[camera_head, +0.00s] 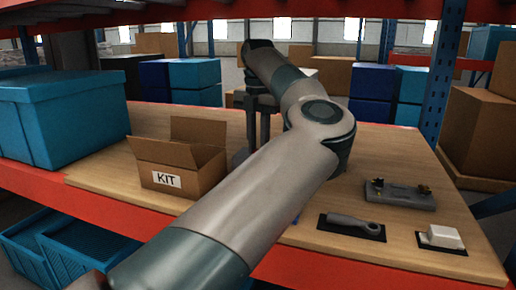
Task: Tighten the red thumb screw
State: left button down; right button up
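I cannot make out a red thumb screw; my arm covers the middle of the bench. A grey block (399,197) with two small brass-coloured fittings lies at the right of the wooden bench. A grey tool with a ring end (352,223) lies on a black mat in front of it. My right gripper is out of view.
An open cardboard box marked KIT (183,167) stands left of the arm. A large blue bin (62,118) is at the far left. A white block (440,237) sits on a black mat at the right front. A blue rack post (441,65) rises behind.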

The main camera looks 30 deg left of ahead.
pick_arm(q)
jog(key=m+b, duration=0.1)
jog(key=m, duration=0.3)
jog(key=shift+m+b, duration=0.3)
jog(key=shift+b, duration=0.1)
jog(key=shift+m, duration=0.5)
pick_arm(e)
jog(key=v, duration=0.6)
pick_arm(q)
jog(key=m+b, duration=0.2)
jog(key=m, duration=0.2)
jog(key=shift+r+m+b, duration=0.1)
jog(key=shift+m+b, duration=0.65)
jog(key=shift+m, duration=0.65)
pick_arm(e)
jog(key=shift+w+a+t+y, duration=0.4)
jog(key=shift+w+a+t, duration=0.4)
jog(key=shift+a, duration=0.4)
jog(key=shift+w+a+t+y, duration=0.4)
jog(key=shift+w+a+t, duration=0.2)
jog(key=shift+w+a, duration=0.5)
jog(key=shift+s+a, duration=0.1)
pick_arm(q)
jog(key=c, duration=1.5)
grip_release()
jog(key=shift+c, duration=0.2)
